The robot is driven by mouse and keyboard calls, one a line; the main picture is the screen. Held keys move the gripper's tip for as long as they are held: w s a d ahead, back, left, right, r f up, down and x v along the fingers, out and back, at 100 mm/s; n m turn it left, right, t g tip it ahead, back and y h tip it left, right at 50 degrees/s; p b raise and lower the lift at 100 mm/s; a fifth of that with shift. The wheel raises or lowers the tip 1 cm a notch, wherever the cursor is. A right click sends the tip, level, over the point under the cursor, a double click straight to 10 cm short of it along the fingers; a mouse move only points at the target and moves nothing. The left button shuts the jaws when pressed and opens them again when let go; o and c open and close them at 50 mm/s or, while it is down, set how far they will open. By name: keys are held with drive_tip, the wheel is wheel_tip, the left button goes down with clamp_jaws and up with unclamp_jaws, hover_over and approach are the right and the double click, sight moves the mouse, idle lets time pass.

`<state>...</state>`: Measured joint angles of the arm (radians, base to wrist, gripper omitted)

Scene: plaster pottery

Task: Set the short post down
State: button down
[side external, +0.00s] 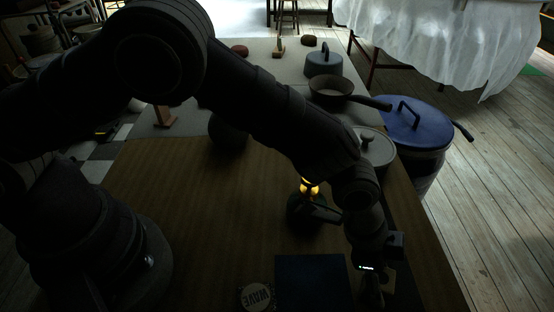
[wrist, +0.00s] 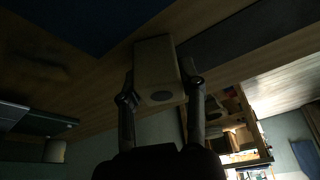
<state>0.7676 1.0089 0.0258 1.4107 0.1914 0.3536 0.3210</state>
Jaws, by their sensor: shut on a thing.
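The short post (wrist: 155,62) is a pale tan block with a dark round spot on its near end. In the wrist view it sits between both fingers of my gripper (wrist: 160,88), which is shut on it. In the side view my gripper (side external: 372,285) is low at the bottom, near the table's right edge, and a pale bit of the post (side external: 389,279) shows beside it. The picture is too dark to tell whether the post touches the table.
A dark blue square (side external: 312,282) lies left of my gripper, with a round "WAVE" piece (side external: 257,296) beyond it. A dark lamp-like object with a yellow glow (side external: 309,188), a lidded pot (side external: 372,148) and a pan (side external: 332,88) stand farther back. A blue-lidded bin (side external: 412,122) is beside the table.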

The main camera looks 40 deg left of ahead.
drive_tip(key=c, duration=0.6)
unclamp_jaws()
drive_tip(key=shift+c, duration=0.2)
drive_tip(key=shift+r, duration=0.3)
drive_tip(key=a+r+n+t, duration=0.2)
drive_tip(key=a+r+n, duration=0.1)
drive_tip(key=a+r, duration=1.05)
drive_tip(key=s+a+r+n+t+y, duration=0.1)
drive_tip(key=s+a+r+n+y, duration=0.1)
drive_tip(key=s+a+n, duration=0.2)
drive_tip(key=s+a+r+n+t+y, duration=0.1)
drive_tip(key=s+a+r+n+y, duration=0.1)
drive_tip(key=a+n, duration=0.4)
drive_tip(key=s+a+r, duration=0.1)
drive_tip(key=s+a, duration=0.1)
drive_tip(key=a, duration=0.3)
drive_tip(key=shift+s+r+n, duration=0.2)
drive_tip(key=shift+s+n, duration=0.1)
drive_tip(key=shift+s, duration=0.05)
